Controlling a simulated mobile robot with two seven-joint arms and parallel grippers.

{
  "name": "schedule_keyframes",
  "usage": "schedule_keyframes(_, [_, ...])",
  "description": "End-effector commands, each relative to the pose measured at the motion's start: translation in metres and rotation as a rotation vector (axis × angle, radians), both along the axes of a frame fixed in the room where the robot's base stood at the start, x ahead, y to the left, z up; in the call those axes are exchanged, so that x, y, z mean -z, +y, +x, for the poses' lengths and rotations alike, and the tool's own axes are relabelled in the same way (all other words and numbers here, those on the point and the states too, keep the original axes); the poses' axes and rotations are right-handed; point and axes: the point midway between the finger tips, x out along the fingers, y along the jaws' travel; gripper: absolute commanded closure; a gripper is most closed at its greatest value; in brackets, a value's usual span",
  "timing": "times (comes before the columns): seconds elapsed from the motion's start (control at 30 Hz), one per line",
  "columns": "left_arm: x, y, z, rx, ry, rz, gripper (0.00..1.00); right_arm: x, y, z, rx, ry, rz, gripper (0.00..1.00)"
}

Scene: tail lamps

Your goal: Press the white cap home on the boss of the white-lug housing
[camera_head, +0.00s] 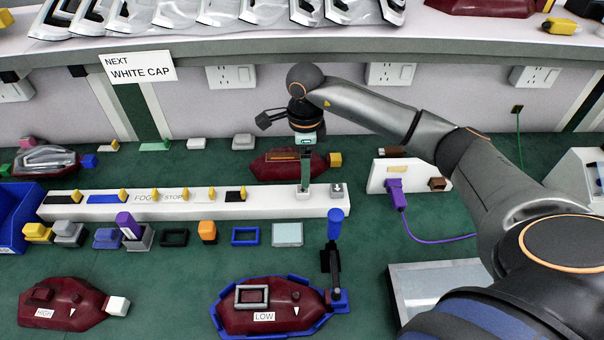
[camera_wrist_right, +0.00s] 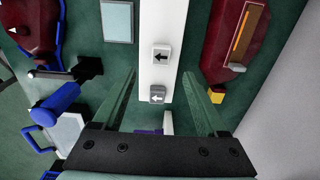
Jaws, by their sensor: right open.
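My right gripper (camera_head: 305,184) hangs over the right part of the white rail (camera_head: 270,202), its fingers pointing down. In the wrist view, the right gripper (camera_wrist_right: 160,75) is open, with its fingers apart and nothing between the tips. Two small arrow-marked caps sit on the rail there: a pale cap with a black arrow (camera_wrist_right: 161,54) and a greyer cap with a white arrow (camera_wrist_right: 157,95). I cannot tell surely which is the white cap. The white-lug housing (camera_head: 62,308) is dark red, labelled HIGH, at front left, with a white lug (camera_head: 118,306) at its right end. My left gripper is not in view.
A LOW housing (camera_head: 270,318) sits in a blue fixture with an upright blue-handled clamp (camera_head: 335,225). A red housing with a yellow lug (camera_head: 335,159) lies behind the rail. Small coloured parts line the rail's front. A sign (camera_head: 138,67) reads NEXT WHITE CAP.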

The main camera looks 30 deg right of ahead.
Motion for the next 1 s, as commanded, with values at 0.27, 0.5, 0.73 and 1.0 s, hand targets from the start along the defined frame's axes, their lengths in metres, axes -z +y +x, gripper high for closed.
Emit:
schedule_keyframes(0.27, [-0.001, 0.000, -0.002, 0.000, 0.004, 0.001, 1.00, 0.017, 0.001, -0.001, 0.001, 0.003, 0.001, 0.25])
schedule_keyframes(0.5, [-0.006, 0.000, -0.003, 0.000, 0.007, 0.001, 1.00, 0.047, 0.006, -0.003, 0.000, 0.004, 0.003, 0.25])
schedule_keyframes(0.73, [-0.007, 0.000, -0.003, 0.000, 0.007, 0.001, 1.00, 0.074, 0.006, -0.002, 0.000, 0.001, 0.002, 0.25])
schedule_keyframes(1.0, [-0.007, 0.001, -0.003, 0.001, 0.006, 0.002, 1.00, 0.075, 0.006, -0.002, -0.001, -0.001, 0.001, 0.27])
